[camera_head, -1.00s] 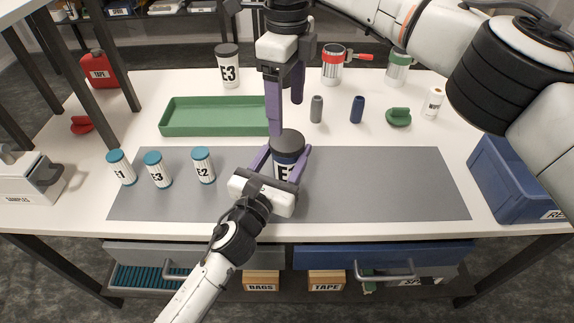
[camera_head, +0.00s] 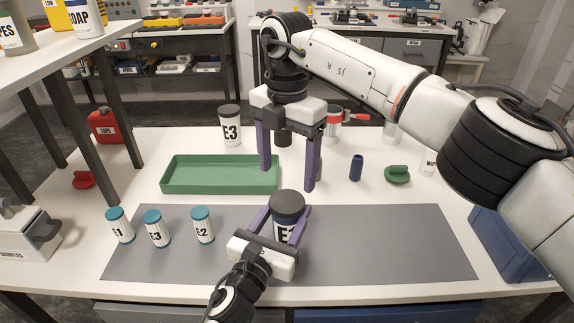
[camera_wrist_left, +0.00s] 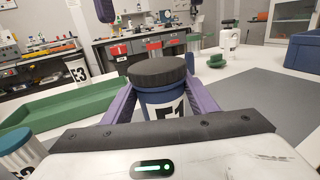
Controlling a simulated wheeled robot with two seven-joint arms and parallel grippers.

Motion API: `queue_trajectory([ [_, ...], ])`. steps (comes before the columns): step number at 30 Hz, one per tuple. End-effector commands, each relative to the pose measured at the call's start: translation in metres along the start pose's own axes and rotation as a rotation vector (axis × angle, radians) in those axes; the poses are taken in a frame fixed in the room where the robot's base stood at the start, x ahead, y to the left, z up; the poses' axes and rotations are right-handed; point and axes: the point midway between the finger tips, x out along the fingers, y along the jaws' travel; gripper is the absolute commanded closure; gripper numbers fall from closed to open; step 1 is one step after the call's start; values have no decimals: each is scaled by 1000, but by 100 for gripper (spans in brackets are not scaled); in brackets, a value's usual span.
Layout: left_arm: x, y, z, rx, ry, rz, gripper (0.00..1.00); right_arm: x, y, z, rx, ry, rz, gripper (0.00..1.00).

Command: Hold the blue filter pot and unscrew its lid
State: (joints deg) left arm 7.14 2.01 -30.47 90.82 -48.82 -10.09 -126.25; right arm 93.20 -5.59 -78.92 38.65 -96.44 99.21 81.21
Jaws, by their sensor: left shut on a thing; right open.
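The blue filter pot (camera_head: 287,222) stands upright on the grey mat (camera_head: 380,245), with a dark grey lid (camera_head: 288,203) on top. It also shows in the left wrist view (camera_wrist_left: 153,98), with the lid seated on it and a white label partly hidden. My left gripper (camera_head: 286,217) is shut around the pot's body from the front, one purple finger on each side. My right gripper (camera_head: 288,180) is open, fingers pointing down, above and behind the lid and apart from it.
Bottles E1 (camera_head: 120,226), E3 (camera_head: 156,230) and E2 (camera_head: 203,226) stand left on the mat. A green tray (camera_head: 220,188) lies behind them. A dark blue cylinder (camera_head: 356,168) and a green lidlike piece (camera_head: 397,175) stand behind right. A blue bin (camera_head: 505,245) is at right. The mat's right half is clear.

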Motion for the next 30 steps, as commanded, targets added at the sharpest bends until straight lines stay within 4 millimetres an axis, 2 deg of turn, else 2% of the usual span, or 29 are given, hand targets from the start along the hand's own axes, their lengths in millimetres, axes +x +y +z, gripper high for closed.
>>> queue_trajectory([
  [6,0,0,0,0,1,0,100,0,0,0,469,1,0,27],
  [13,0,0,0,0,1,0,100,0,0,0,813,0,0,27],
  [20,0,0,0,0,1,0,100,6,0,0,923,-1,-1,27],
  [30,0,0,0,0,1,0,100,56,-1,0,923,1,-3,27],
])
